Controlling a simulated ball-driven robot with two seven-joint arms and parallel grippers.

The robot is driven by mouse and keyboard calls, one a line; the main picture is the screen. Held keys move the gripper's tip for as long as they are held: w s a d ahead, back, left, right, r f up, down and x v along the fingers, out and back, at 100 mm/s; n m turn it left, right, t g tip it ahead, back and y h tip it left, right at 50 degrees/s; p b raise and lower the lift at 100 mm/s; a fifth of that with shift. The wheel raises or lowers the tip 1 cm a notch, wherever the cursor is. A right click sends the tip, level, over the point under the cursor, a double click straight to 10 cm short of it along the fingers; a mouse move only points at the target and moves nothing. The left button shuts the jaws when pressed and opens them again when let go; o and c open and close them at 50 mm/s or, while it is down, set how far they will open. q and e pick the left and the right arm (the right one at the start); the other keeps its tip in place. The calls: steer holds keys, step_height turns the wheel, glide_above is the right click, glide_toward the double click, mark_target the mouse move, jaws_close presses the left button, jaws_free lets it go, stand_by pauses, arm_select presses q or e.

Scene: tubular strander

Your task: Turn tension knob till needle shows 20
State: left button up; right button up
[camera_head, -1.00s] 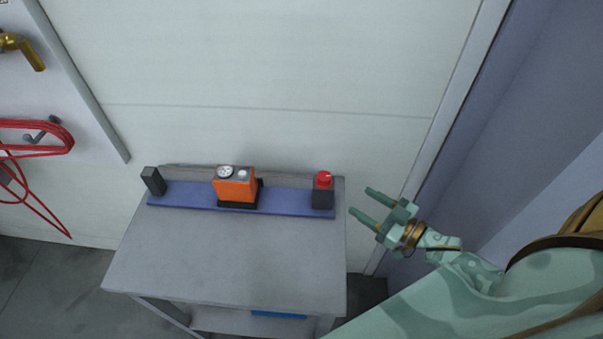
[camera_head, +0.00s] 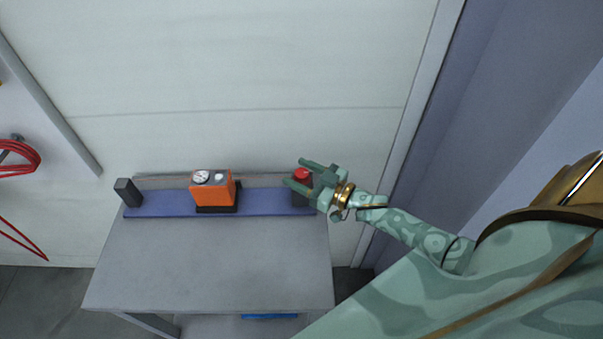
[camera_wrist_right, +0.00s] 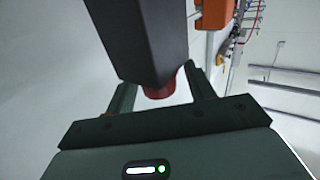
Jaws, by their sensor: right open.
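An orange box (camera_head: 212,188) stands on the blue rail of the table in the head view. On its top are a white round gauge (camera_head: 201,177) and a small pale knob (camera_head: 219,177). The needle's reading is too small to tell. My right gripper (camera_head: 295,172) is open at the red-capped dark block, to the right of the orange box. In the right wrist view, the red cap (camera_wrist_right: 160,89) shows between its open fingers; I cannot tell whether they touch it. The orange box (camera_wrist_right: 214,14) shows at the top edge there. My left gripper is not in view.
The dark block (camera_wrist_right: 140,38) bears the red cap. A small dark block (camera_head: 127,192) stands at the left end of the blue rail (camera_head: 165,204). The grey table top (camera_head: 210,265) is clear in front. A pale wall is behind; red cable (camera_head: 20,160) hangs left.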

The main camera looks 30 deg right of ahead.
steer(key=c, duration=1)
steer(key=shift+o, duration=0.2)
steer(key=shift+r+m+t+h+p, duration=0.2)
steer(key=shift+m+h+p, duration=0.15)
steer(key=shift+h+p, duration=0.2)
steer(key=shift+r+m+t+h+p, duration=0.1)
steer(key=shift+m+t+h+p, duration=0.1)
steer(key=shift+m+h+p, duration=0.35)
steer(key=shift+a+m+h, duration=0.1)
steer(key=shift+m+h, duration=0.2)
steer(key=shift+h, duration=0.4)
steer(key=shift+f+m+t+h+p, duration=0.2)
steer(key=shift+m+t+h+p, duration=0.2)
steer(key=shift+m+h, duration=0.95)
steer(key=shift+n+h, duration=0.35)
steer(key=o, duration=1)
steer(key=shift+c, duration=0.2)
